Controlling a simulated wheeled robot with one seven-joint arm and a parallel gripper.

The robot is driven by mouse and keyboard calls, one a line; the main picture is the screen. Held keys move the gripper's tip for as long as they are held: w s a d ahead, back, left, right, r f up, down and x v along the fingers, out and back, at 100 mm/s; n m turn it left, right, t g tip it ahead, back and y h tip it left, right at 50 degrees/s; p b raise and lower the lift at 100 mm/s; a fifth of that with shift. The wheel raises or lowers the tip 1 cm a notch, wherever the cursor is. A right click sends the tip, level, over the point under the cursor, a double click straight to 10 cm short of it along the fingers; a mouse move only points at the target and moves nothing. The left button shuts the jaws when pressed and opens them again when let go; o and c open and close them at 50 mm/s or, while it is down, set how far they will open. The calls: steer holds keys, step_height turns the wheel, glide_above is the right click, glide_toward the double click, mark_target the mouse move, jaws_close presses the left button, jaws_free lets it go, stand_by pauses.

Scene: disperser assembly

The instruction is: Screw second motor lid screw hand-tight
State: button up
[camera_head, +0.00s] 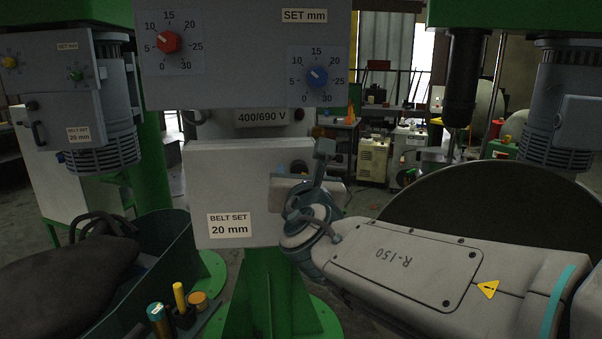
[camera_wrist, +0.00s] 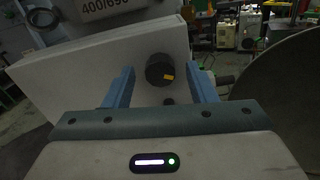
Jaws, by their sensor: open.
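The pale grey motor lid (camera_wrist: 95,85) is a flat box-like cover, seen tilted in the wrist view. In the head view it is the light box (camera_head: 235,170) with the "BELT SET 20 mm" label. A dark round knob-like screw head (camera_wrist: 157,66) with a yellow mark shows on the lid's right part. My gripper (camera_wrist: 160,72) is open, and its two blue fingers stand apart on either side of this head. I cannot tell whether they touch it. A smaller dark round spot (camera_wrist: 168,101) lies below.
A grey control panel (camera_head: 240,60) with red and blue dials hangs above the lid. A large dark disc (camera_head: 470,205) stands at the right. A green-walled bin (camera_head: 150,275) and several coloured-handled tools (camera_head: 180,297) are at lower left. A green column base (camera_head: 265,300) stands below.

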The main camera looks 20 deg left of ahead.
steer(key=shift+w, duration=0.1)
steer(key=shift+c, duration=0.3)
steer(key=c, duration=0.9)
